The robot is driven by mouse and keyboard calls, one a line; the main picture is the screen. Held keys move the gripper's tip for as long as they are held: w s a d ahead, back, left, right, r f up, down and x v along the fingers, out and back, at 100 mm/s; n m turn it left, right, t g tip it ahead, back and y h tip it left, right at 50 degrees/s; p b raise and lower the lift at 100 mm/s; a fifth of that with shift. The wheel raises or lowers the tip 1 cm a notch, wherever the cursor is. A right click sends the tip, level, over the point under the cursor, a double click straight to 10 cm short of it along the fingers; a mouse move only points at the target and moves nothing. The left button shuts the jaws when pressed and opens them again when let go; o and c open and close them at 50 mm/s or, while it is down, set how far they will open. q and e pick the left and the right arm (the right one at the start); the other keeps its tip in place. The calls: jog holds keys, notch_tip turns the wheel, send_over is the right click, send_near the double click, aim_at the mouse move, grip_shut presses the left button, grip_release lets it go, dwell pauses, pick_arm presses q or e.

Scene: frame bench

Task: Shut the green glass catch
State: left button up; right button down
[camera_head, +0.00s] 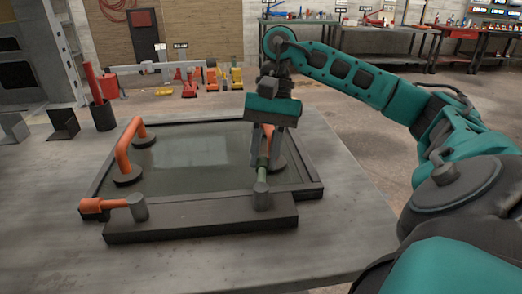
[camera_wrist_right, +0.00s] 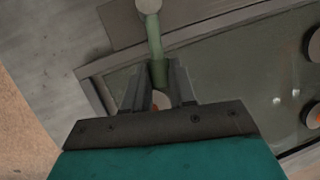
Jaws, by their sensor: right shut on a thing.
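The green catch (camera_head: 263,163) is a lever on a grey post (camera_head: 261,196) at the right of the dark front bar. It extends from the post back over the glass (camera_head: 190,150). My right gripper (camera_head: 264,140) is over the glass with its fingers shut on the lever's far end. In the right wrist view the green catch (camera_wrist_right: 155,38) runs between the fingers (camera_wrist_right: 159,85). The glass lies in a dark frame (camera_head: 312,184) on the bench. My left gripper is out of view.
An orange catch (camera_head: 94,205) points left from its post on the same bar (camera_head: 180,222). An orange suction handle (camera_head: 127,148) stands on the glass at left; another is partly hidden behind my gripper. A dark cup (camera_head: 102,115) holds a red tool. The bench front is clear.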

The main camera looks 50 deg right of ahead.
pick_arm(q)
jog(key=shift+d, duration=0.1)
pick_arm(e)
jog(key=c, duration=0.9)
grip_release()
jog(key=shift+w+r, duration=0.1)
jog(key=shift+r, duration=0.05)
pick_arm(q)
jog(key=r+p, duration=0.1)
jog(key=p, duration=0.1)
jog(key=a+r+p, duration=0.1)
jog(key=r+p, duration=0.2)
jog(key=p, duration=0.2)
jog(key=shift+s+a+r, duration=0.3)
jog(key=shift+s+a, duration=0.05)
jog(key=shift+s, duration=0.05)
pick_arm(e)
jog(key=v, duration=1.2)
jog(key=shift+d+r, duration=0.1)
jog(key=shift+r, duration=0.2)
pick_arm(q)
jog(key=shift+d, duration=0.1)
